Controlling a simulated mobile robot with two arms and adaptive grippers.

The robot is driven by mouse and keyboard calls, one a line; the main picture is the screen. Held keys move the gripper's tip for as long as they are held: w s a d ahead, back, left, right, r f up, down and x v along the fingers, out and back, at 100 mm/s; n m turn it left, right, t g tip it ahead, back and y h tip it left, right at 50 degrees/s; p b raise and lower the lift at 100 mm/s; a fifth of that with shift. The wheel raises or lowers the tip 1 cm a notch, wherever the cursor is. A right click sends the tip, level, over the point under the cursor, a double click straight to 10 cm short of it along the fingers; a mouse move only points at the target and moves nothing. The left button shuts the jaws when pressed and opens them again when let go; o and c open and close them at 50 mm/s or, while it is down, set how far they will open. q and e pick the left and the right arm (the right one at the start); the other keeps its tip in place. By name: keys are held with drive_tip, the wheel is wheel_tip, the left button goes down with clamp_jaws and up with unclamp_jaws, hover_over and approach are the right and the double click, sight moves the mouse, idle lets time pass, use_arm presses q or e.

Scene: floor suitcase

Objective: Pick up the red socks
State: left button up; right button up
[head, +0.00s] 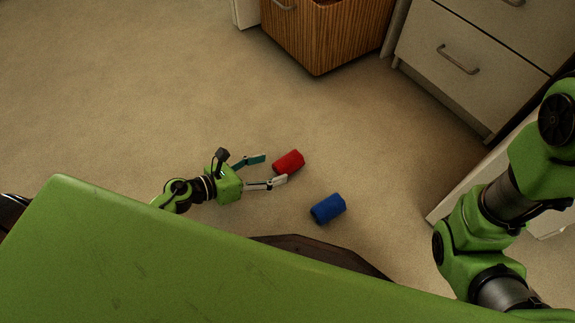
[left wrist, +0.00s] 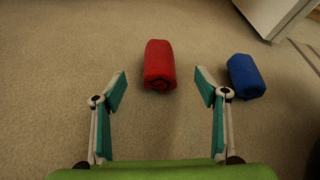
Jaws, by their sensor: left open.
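The red socks (head: 289,161) are a small rolled bundle lying on the beige floor in the head view. They also show at the top middle of the left wrist view (left wrist: 159,64). My left gripper (head: 276,170) is open and empty. In the head view its fingertips point right, close to the bundle. In the left wrist view the bundle lies beyond the fingertips (left wrist: 161,84), roughly centred between them. My right arm shows at the right edge of the head view, but its gripper is out of view.
A rolled blue bundle (head: 328,208) lies on the floor below and right of the red one. A wooden drawer unit (head: 325,35) and a white drawer cabinet (head: 470,65) stand at the back. The floor at the upper left is clear.

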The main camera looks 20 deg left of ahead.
sight(274, 167)
use_arm(q)
drive_tip(key=b+x, duration=0.1)
drive_tip(key=x, duration=0.1)
drive_tip(key=b+x, duration=0.2)
drive_tip(key=shift+w+f, duration=0.35)
drive_tip(key=shift+w, duration=0.05)
drive_tip(key=shift+w+d+b, duration=0.25)
drive_tip(key=shift+b, duration=0.05)
drive_tip(key=c, duration=1.1)
